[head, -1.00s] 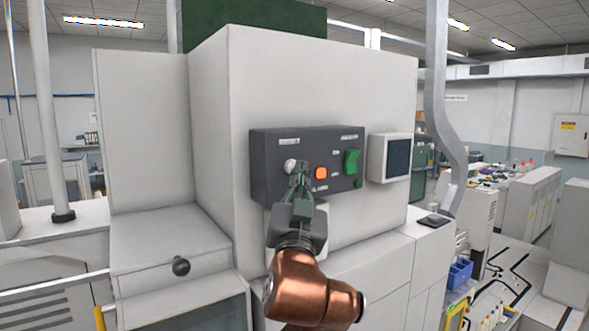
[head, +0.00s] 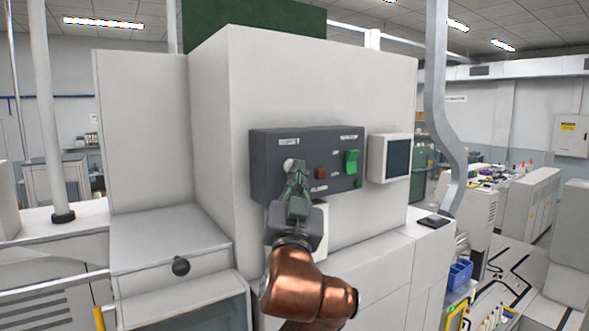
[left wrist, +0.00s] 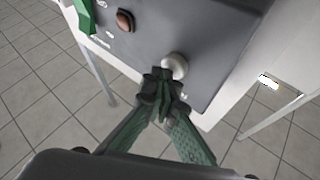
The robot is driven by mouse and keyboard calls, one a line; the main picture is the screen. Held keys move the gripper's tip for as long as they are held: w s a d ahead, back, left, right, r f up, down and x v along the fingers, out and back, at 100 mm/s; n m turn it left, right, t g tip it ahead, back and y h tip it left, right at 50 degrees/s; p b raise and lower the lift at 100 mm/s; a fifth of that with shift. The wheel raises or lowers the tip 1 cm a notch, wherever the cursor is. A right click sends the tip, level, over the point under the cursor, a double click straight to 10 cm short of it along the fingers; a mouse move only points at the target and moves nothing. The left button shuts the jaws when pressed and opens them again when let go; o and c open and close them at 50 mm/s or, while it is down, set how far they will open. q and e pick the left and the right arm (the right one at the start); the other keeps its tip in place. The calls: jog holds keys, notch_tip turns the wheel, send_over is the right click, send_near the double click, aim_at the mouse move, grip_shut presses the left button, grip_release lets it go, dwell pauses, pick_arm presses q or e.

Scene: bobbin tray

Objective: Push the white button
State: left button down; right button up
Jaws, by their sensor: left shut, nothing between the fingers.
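The white button (head: 289,165) is a round knob at the left of a dark grey control panel (head: 262,181) on the front of a large white machine. It also shows in the left wrist view (left wrist: 175,64). My left gripper (head: 297,170) is shut and empty, with its fingertips right at the lower edge of the button. In the left wrist view the closed fingertips (left wrist: 163,75) overlap the button's lower left side. I cannot tell whether they touch it. My right gripper is not in view.
A screen box (head: 376,158) juts out further right. The space in front of the machine is clear.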

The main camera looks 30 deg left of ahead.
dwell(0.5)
pick_arm(q)
jog(key=shift+s+d, duration=0.3)
jog(key=shift+d, duration=0.45)
jog(key=d, duration=0.1)
jog(key=s+d, duration=0.1)
jog(key=d, duration=0.1)
jog(key=s+d+b, duration=0.1)
jog(key=shift+d, duration=0.35)
dwell(0.7)
